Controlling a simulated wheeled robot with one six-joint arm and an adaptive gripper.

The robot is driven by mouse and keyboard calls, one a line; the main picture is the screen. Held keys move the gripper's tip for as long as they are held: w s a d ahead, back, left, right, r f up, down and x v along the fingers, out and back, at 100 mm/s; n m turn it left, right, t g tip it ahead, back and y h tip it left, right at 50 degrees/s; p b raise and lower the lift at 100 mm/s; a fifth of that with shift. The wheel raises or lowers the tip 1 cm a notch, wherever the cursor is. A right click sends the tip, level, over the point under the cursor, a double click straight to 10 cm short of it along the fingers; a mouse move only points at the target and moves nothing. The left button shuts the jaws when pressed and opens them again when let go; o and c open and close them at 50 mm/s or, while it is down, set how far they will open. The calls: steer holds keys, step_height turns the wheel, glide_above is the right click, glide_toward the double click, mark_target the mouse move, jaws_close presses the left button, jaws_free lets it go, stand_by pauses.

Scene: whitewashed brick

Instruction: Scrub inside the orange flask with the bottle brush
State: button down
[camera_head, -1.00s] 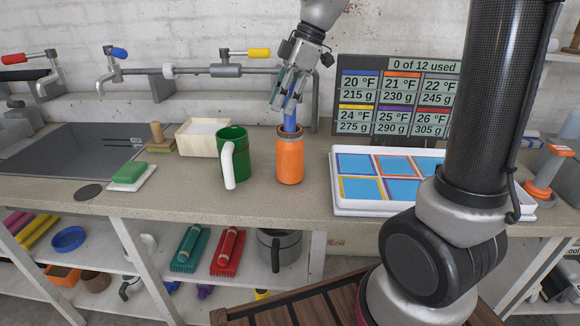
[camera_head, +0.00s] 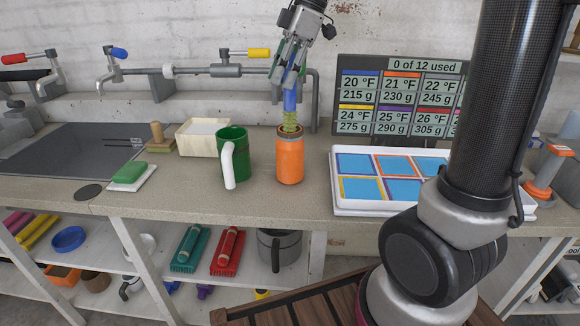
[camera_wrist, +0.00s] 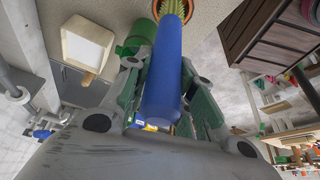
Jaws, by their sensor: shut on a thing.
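The orange flask (camera_head: 290,160) stands upright on the counter in the head view, its mouth open at the top. My gripper (camera_head: 287,84) is above it, shut on the blue handle of the bottle brush (camera_head: 290,103). The brush points down and its yellow-green bristles (camera_head: 290,122) show just above the flask's rim; its lower end is hidden inside the flask. In the wrist view the blue handle (camera_wrist: 165,75) lies between the fingers (camera_wrist: 160,95), with the bristles (camera_wrist: 176,8) and the orange rim (camera_wrist: 207,12) beyond.
A green mug (camera_head: 233,160) with a white handle stands close left of the flask. A white tray with blue squares (camera_head: 345,205) lies to the right. Counter in front of the flask is clear.

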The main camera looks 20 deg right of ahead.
mark_target(284, 110)
steer(key=shift+f, duration=3.05)
step_height(284, 110, up, 22)
